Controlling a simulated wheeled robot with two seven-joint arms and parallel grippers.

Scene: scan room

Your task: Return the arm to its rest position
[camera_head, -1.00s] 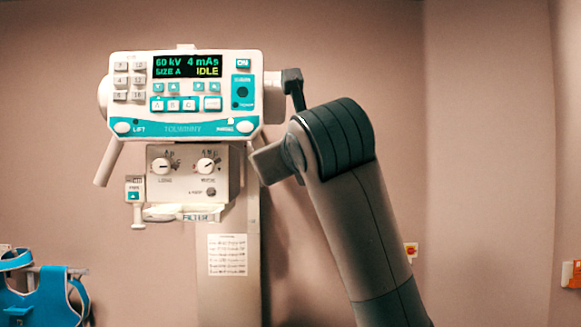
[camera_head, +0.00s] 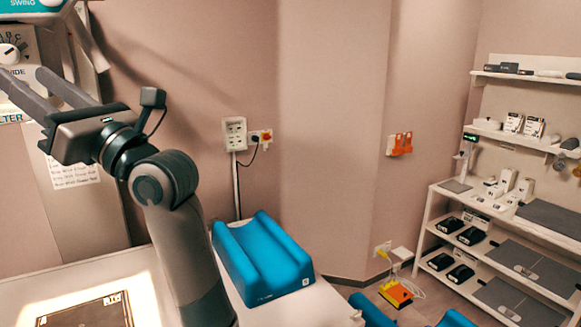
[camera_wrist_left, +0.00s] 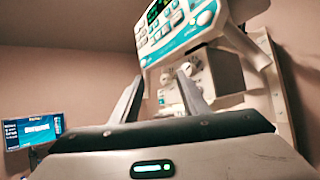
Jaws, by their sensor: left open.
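My left arm rises from the lower middle of the head view and bends to the left at a dark wrist joint. My left gripper (camera_head: 20,76) is at the left edge, pointing up and left with its two fingers apart and nothing between them. In the left wrist view its open fingers (camera_wrist_left: 160,78) point towards the tube console (camera_wrist_left: 185,28), which has a display and buttons. In the head view the fingers overlap the console's knob panel (camera_head: 12,52); I cannot tell how wide the gap is. My right gripper is not in view.
A white table (camera_head: 70,272) with a dark square plate (camera_head: 85,312) lies below the arm. A blue cushion (camera_head: 262,258) stands right of the forearm. Shelves (camera_head: 440,200) stand at the far right. A monitor (camera_wrist_left: 33,130) shows at left in the wrist view.

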